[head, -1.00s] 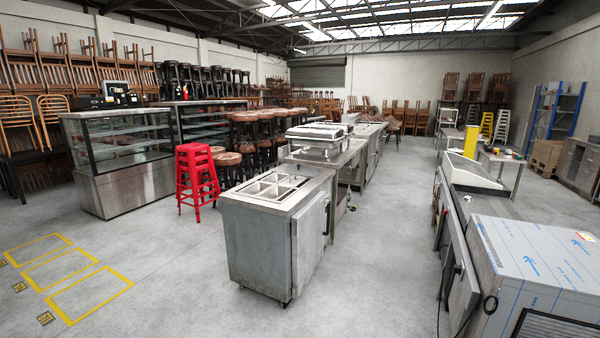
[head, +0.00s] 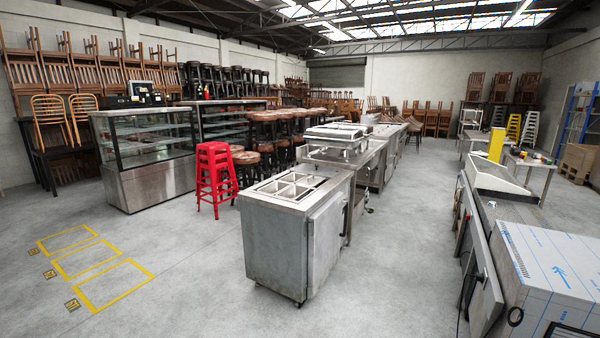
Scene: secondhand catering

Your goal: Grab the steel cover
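A shiny steel chafing dish or similar lidded unit (head: 334,147) stands on a steel counter in the middle distance. Its low top, which looks like a steel cover (head: 338,132), appears to be down on it. The far details are too small to make out. Neither of my grippers is in view.
A steel cabinet with sunken pans (head: 293,189) stands in front of that counter. Red stacked stools (head: 215,172) and a glass display case (head: 146,150) are to the left. A film-wrapped steel unit (head: 555,270) is at right. Open floor lies left and between the rows.

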